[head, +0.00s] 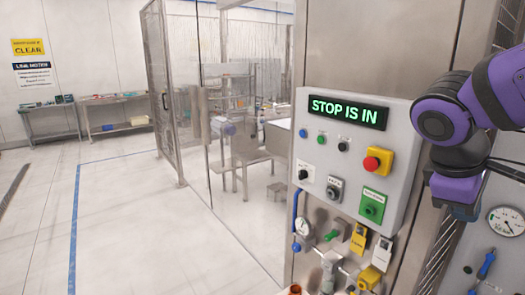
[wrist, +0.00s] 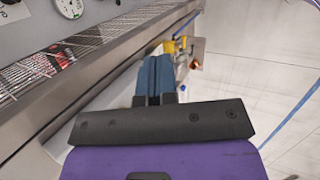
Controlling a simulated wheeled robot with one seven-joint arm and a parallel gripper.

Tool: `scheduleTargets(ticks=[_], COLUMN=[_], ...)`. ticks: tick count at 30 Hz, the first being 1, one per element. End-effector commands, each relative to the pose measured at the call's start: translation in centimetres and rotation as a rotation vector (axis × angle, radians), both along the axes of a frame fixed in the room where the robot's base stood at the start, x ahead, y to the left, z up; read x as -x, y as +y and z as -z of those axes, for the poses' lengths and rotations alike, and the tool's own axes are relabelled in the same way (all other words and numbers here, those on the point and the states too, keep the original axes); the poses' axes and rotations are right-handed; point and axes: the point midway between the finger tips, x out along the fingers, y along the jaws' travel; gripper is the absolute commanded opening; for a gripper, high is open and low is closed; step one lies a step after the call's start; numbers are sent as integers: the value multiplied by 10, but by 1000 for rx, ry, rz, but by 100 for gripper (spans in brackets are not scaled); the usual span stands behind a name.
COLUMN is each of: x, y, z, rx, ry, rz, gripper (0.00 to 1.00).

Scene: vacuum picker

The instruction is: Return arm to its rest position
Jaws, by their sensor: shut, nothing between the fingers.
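My purple arm (head: 455,115) is bent at the right of the head view, in front of the right edge of the control panel. My gripper (wrist: 154,62) shows in the wrist view with its two blue fingers together and nothing between them. I cannot make out the fingers in the head view. The grey control panel (head: 318,150) has a lit green display (head: 346,112) reading "STOP IS IN". A red stop button on a yellow base (head: 377,161) sits below it. My arm appears apart from these controls.
Below the panel are yellow tags (head: 357,243), valves and a gauge (head: 303,228). Another gauge (head: 506,221) and a blue-handled tool (head: 486,263) are at the far right. A fenced cell (head: 165,90) stands behind. Open floor (head: 130,220) with a blue line lies left.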

Motion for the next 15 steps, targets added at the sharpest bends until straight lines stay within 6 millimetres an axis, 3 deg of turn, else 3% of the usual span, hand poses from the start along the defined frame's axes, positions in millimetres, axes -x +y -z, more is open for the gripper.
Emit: scheduleTargets(ticks=[6, 15], x=[33, 54], y=[3, 12], z=[-11, -28], rx=[-306, -600], ry=[-242, -478], rz=[253, 480], gripper=[0, 0])
